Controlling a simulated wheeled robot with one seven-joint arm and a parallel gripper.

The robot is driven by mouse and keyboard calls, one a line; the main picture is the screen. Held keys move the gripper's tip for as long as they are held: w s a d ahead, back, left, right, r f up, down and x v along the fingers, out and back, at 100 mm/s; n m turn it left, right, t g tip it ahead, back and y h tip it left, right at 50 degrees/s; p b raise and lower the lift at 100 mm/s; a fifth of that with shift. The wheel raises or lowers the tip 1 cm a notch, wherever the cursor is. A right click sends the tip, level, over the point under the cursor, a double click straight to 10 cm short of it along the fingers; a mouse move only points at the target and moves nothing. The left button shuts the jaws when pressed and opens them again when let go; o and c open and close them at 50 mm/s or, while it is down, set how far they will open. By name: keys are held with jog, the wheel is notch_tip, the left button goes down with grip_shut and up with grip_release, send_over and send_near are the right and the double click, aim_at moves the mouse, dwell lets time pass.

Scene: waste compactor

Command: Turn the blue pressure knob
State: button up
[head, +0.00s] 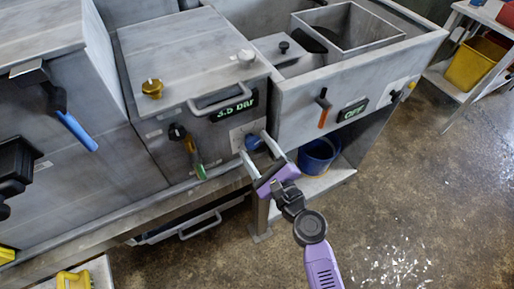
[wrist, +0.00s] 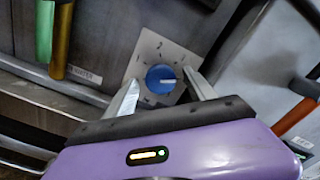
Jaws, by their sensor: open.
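The blue pressure knob (wrist: 160,79) sits on a pale square dial plate (wrist: 150,58) in the wrist view, with a white pointer mark toward the right. It also shows in the head view (head: 253,142) on the front of the grey machine, below a display (head: 234,107) reading 3.5 bar. My gripper (head: 256,144) is open. In the wrist view its fingertips (wrist: 161,82) stand on either side of the knob, with a gap on each side. I cannot tell how far the tips are from the plate.
A green handle and a yellow handle (wrist: 61,42) hang left of the dial. An orange-handled lever (head: 323,108) and a second display (head: 352,111) are on the box at right. A blue bucket (head: 318,155) stands below. The floor at right is clear.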

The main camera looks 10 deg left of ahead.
jog(key=v, duration=0.7)
jog(key=shift+s+d+b, duration=0.2)
jog(key=shift+s+b, duration=0.1)
jog(key=shift+b, duration=0.05)
jog(key=s+d+r+n+t+h, duration=0.2)
jog(key=s+d+n+h, duration=0.6)
jog(key=s+d+n, duration=0.5)
jog(key=s+d+r+n+g+h, duration=0.1)
jog(key=s+d+r+n, duration=0.1)
jog(key=s, duration=0.8)
jog(key=s+d+r+n+g+h, duration=0.1)
jog(key=s+d+r+n, duration=0.1)
jog(key=s+d+n, duration=0.3)
jog(key=s+n, duration=0.1)
jog(key=s, duration=0.3)
jog(key=shift+s, duration=0.4)
jog(key=shift+d, duration=0.1)
dwell(1.4)
